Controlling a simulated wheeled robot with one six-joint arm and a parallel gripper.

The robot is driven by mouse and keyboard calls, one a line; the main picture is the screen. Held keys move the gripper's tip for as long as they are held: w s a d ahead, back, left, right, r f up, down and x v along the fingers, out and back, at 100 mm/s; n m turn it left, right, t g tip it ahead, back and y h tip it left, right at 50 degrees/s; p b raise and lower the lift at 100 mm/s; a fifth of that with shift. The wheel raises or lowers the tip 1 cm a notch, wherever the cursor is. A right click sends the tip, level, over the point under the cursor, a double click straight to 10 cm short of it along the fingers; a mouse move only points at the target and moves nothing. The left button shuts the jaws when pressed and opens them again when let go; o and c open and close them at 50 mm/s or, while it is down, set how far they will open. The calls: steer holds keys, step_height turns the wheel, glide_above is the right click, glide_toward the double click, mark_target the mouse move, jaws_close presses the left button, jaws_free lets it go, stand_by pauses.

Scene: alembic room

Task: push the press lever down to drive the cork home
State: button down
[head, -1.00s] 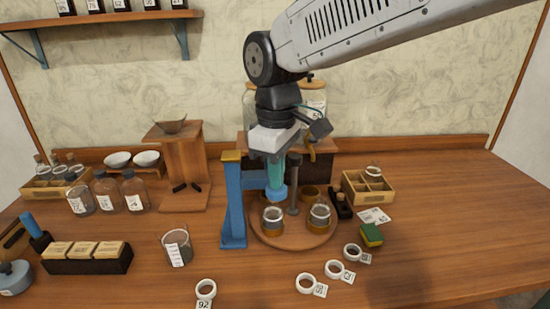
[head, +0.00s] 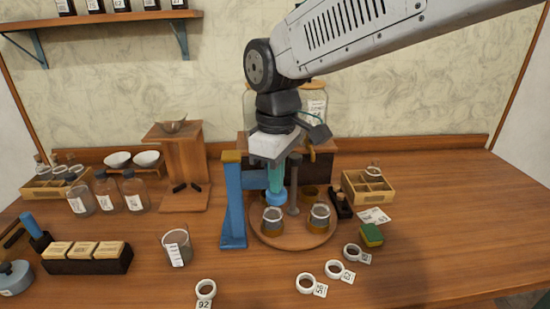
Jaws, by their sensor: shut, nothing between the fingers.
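The press has a blue post (head: 233,205) with a brass-coloured top and a blue side arm (head: 257,180). A teal shaft with a blue lower end (head: 276,198) stands above a jar (head: 273,221) on a round wooden turntable (head: 292,240). My gripper (head: 270,160) is shut and points down at the top of the press, right of the post. It overlaps the upper shaft in the picture. I cannot clearly make out the lever or the cork, and contact is hard to tell.
A second jar (head: 319,217) and a dark upright post (head: 294,185) are on the turntable. White rings (head: 306,283) with tags lie in front. The far right table is clear.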

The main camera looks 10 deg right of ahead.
step_height(320, 180, up, 10)
stand_by(0.8)
steer(key=s+d+f+m, duration=0.5)
steer(key=s+d, duration=0.4)
steer(key=d, duration=0.1)
steer(key=s+d+f+m+t, duration=0.1)
steer(key=s+d+f+m, duration=0.4)
steer(key=s+d, duration=0.4)
steer(key=shift+s+d+f+m, duration=0.35)
steer(key=shift+d+f+m, duration=0.05)
steer(key=shift+d+m, duration=0.45)
